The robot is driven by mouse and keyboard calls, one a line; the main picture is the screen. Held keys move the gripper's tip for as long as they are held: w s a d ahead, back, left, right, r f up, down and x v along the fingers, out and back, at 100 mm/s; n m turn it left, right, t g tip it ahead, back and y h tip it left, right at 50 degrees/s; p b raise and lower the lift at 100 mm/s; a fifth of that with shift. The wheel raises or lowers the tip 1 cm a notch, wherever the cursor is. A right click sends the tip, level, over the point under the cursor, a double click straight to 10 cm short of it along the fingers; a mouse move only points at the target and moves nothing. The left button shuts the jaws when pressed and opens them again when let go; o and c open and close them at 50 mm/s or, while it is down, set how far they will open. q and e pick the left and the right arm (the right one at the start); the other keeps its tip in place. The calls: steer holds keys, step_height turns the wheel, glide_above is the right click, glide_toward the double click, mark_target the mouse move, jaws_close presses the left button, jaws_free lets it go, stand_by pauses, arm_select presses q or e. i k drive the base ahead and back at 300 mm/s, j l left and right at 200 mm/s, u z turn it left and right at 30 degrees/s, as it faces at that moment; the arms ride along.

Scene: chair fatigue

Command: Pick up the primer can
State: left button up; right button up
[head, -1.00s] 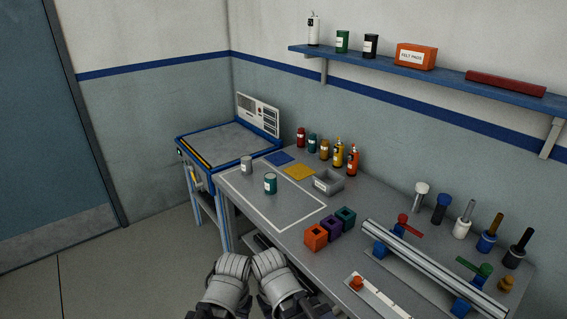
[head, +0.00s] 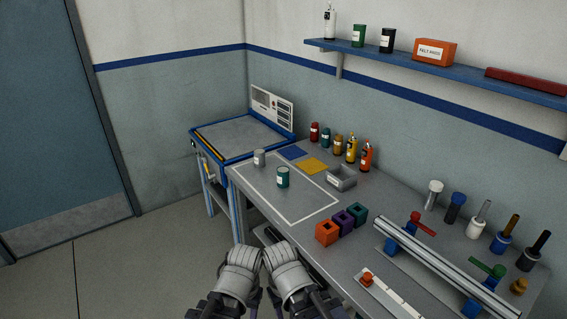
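A small grey can (head: 259,158) and a teal can (head: 283,178) with a pale label stand upright inside the white outline on the left part of the grey workbench (head: 262,204). The labels are too small to read, so I cannot tell which one is the primer can. Grey rounded links of my two arms show at the bottom centre, in front of the bench. No gripper fingers can be made out, and nothing is seen touching either can.
Several bottles (head: 338,145) stand along the back of the bench beside an open grey bin (head: 342,178). Coloured hollow blocks (head: 327,233) and a rail fixture (head: 440,263) are to the right. A blue-framed table (head: 238,137) adjoins at left. A wall shelf (head: 465,79) hangs above.

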mark_target(260, 154)
steer(key=i+j+z, duration=0.15)
steer(key=z, duration=0.9)
steer(key=j+z, duration=0.35)
steer(key=j, duration=0.3)
steer(key=j+z, duration=0.4)
steer(key=j, duration=0.95)
steer(key=i+j, duration=0.15)
steer(key=j, duration=0.55)
steer(key=i+j, duration=0.15)
steer(key=j, duration=0.15)
steer(key=l+z, duration=0.05)
